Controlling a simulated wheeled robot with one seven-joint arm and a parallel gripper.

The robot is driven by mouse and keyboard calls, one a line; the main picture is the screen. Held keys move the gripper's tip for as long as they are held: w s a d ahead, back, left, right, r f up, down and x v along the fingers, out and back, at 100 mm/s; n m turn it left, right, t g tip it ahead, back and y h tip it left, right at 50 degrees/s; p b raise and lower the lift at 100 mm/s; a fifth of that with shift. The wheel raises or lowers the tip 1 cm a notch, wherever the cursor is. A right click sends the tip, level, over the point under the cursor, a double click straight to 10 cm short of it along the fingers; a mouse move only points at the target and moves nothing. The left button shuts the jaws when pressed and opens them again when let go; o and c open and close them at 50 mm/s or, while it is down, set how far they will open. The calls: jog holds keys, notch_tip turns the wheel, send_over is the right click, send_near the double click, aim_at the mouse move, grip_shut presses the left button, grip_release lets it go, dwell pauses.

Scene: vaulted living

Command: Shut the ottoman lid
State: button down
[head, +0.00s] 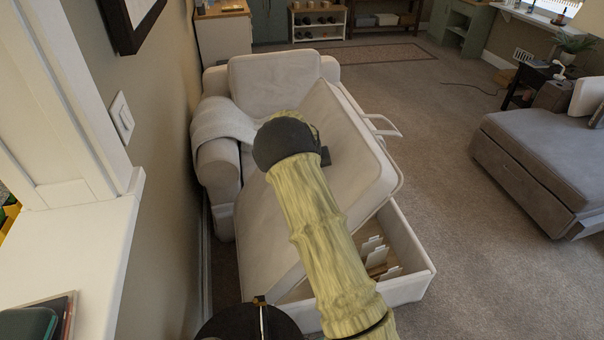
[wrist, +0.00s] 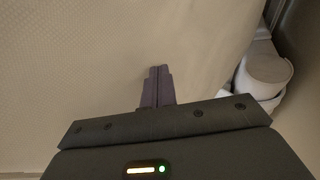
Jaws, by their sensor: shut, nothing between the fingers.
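The ottoman is a cream upholstered piece, and its lid (head: 360,135) stands tilted up, with a loop handle (head: 386,126) at its far right side. Below it the storage box (head: 411,278) is partly open, and its near right corner shows. My arm crosses in front of the lid and hides part of it. In the wrist view my gripper (wrist: 158,86) has its two dark fingers together and empty, before a wide cream surface (wrist: 100,50), probably the lid. I cannot tell whether the fingertips touch it. In the head view the fingers are mostly hidden behind my arm.
White dividers (head: 379,256) stand inside the box. A grey throw (head: 222,122) hangs over the armrest by the left wall. A grey sofa (head: 535,150) is at the right. The carpet between is clear. A white ledge (head: 75,245) is at the near left.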

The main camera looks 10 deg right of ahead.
jog(key=d+f+b, duration=0.1)
jog(key=d, duration=0.2)
jog(key=d+f+b, duration=0.1)
jog(key=d+f, duration=0.1)
jog(key=d, duration=0.2)
jog(key=d+f+b, duration=0.1)
jog(key=d+f, duration=0.1)
jog(key=d, duration=0.2)
jog(key=shift+f+b, duration=0.2)
jog(key=shift+b, duration=0.15)
jog(key=d+f+b, duration=1.8)
jog(key=d+f, duration=0.6)
jog(key=f, duration=0.1)
jog(key=shift+d, duration=0.2)
jog(key=shift+r, duration=0.1)
jog(key=s+d+r+p, duration=0.3)
jog(key=d+r, duration=0.1)
jog(key=r, duration=0.8)
jog(key=shift+d, duration=0.15)
jog(key=shift+s+d, duration=0.1)
jog(key=shift+s, duration=0.05)
